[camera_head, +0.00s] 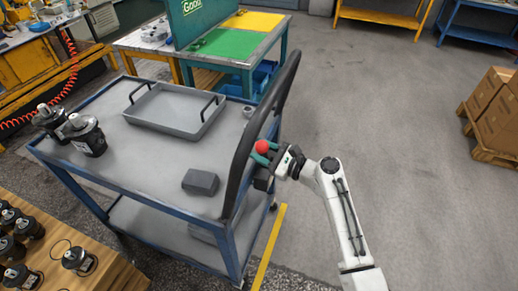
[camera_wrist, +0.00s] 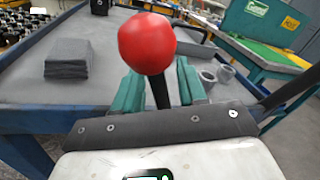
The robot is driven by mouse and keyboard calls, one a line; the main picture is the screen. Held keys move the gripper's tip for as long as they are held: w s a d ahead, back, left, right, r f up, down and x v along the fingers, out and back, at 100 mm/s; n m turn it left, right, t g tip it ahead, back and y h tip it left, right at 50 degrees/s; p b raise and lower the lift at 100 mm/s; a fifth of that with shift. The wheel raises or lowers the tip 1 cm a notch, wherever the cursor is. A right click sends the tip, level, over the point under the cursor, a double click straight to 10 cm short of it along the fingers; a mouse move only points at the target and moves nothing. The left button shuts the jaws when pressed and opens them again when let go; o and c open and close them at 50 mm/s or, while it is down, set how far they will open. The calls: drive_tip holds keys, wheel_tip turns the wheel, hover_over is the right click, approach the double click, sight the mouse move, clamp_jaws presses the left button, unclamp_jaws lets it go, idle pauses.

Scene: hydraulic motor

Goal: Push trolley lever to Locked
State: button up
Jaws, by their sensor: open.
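The trolley (camera_head: 140,165) has a grey top, a blue frame and a tall black handle (camera_head: 245,150) at its right end. Its lever ends in a red ball knob (camera_head: 262,147), beside the handle. In the wrist view the red knob (camera_wrist: 147,43) sits on a black stem (camera_wrist: 159,92). My gripper (camera_head: 268,155) is at the lever with its green fingers apart. In the wrist view the stem stands between the fingers of my gripper (camera_wrist: 160,88), and the knob rises above them. Contact with the stem cannot be told. No lock label is readable.
On the trolley are a grey tray (camera_head: 165,129), a dark grey block (camera_head: 201,182) and black motors (camera_head: 84,134). A workbench (camera_head: 225,62) with a green mat stands behind. A wooden table (camera_head: 110,274) with motors is at lower left.

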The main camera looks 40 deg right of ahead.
drive_tip(key=shift+w+a, duration=0.1)
drive_tip(key=shift+w, duration=0.25)
drive_tip(key=shift+c, duration=0.3)
clamp_jaws()
